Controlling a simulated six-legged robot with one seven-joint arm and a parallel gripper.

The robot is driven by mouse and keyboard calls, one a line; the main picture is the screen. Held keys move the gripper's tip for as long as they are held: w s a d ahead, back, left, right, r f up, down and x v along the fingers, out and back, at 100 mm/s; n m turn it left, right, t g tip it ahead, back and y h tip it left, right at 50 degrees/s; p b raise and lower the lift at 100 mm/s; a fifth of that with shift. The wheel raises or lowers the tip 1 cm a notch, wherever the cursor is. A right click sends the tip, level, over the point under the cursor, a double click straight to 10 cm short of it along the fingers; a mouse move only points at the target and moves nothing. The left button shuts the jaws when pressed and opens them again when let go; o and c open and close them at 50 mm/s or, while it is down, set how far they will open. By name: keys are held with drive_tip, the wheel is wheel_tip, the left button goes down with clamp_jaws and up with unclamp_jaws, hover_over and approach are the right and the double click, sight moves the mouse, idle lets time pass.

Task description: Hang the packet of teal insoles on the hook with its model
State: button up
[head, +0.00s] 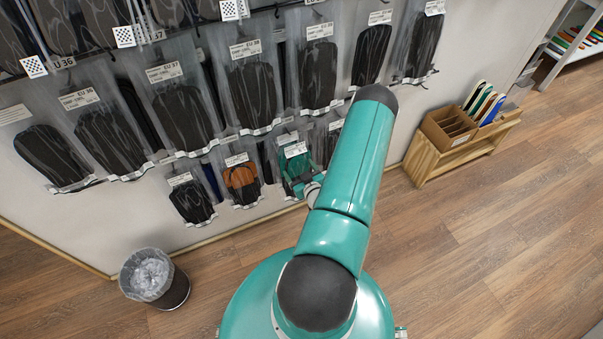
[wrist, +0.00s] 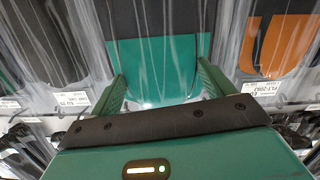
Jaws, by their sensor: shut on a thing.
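The packet of teal insoles (head: 296,163) is in the lower row of the wall display in the head view, partly hidden by my arm. My gripper (head: 306,190) is at its lower part, mostly hidden behind the arm. In the wrist view, the clear packet with its dark and teal insole (wrist: 160,58) lies between the two green fingers of my gripper (wrist: 163,72), which are shut on it. The packet is close against the display, beside the packet of orange insoles (head: 241,180). The hook behind it is hidden, so I cannot tell whether the packet is on it.
A packet of black insoles (head: 192,200) hangs further left in the lower row. Larger dark insole packets (head: 187,115) hang above. A waste bin (head: 155,277) stands at lower left. A wooden bench with a box (head: 447,130) stands right. Floor at right is clear.

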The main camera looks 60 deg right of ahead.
drive_tip(key=shift+r+x, duration=0.15)
drive_tip(key=shift+x, duration=0.8)
drive_tip(key=shift+r+x, duration=0.1)
drive_tip(key=shift+x, duration=0.85)
drive_tip(key=shift+w+d+f, duration=0.25)
drive_tip(key=shift+w+f, duration=0.15)
drive_tip(key=shift+w, duration=0.2)
drive_tip(key=shift+f, duration=0.1)
drive_tip(key=o, duration=1.2)
drive_tip(key=shift+o, duration=0.2)
drive_tip(key=shift+s, duration=0.1)
drive_tip(key=v, duration=1.3)
drive_tip(key=shift+s+a, duration=0.2)
drive_tip(key=shift+s, duration=0.1)
